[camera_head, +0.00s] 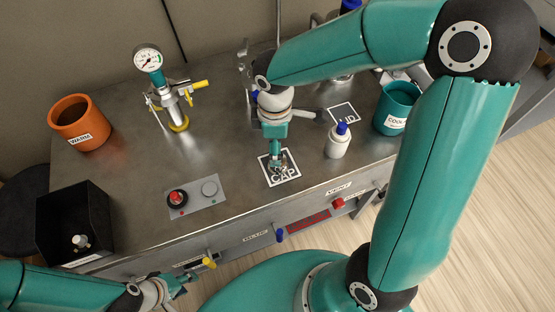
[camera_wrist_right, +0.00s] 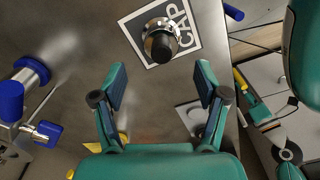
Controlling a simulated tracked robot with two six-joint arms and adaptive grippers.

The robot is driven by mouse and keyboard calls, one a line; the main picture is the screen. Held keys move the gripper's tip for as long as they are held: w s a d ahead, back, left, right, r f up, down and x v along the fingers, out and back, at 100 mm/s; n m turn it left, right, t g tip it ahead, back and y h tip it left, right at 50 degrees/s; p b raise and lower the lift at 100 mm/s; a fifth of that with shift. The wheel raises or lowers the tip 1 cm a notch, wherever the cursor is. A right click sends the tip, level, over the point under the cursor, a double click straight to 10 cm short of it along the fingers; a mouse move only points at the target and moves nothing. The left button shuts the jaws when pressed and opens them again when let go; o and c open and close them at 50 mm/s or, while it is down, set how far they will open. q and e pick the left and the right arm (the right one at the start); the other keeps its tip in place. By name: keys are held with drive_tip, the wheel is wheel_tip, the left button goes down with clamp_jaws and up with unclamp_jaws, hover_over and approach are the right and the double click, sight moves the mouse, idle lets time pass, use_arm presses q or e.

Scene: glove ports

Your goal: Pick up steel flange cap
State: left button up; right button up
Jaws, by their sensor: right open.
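The steel flange cap (camera_wrist_right: 160,40) is a round metal piece with a dark knob, standing on the white-framed CAP square in the right wrist view. In the head view the CAP square (camera_head: 291,180) lies near the table's front edge, and my right gripper (camera_head: 279,168) is over it and largely hides the cap. In the right wrist view my right gripper (camera_wrist_right: 161,74) is open and empty, its fingers apart, with the cap beyond the fingertips. My left gripper (camera_head: 184,284) is low at the bottom left, in front of the table; its jaw opening is unclear.
A white bottle with blue cap (camera_head: 338,142) stands right of the CAP square. A teal COOL pot (camera_head: 397,108), gauge valve (camera_head: 150,62), orange WARM pot (camera_head: 79,122), button panel (camera_head: 195,198) and black bin (camera_head: 75,220) surround the work area. Handles line the front.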

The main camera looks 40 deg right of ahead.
drive_tip(key=shift+s+d+f+b, duration=0.1)
drive_tip(key=shift+s+f+b, duration=0.05)
drive_tip(key=shift+f, duration=1.6)
drive_tip(key=shift+s+f+b, duration=0.1)
drive_tip(key=shift+f+b, duration=0.05)
drive_tip(key=shift+f, duration=1.55)
drive_tip(key=c, duration=1.4)
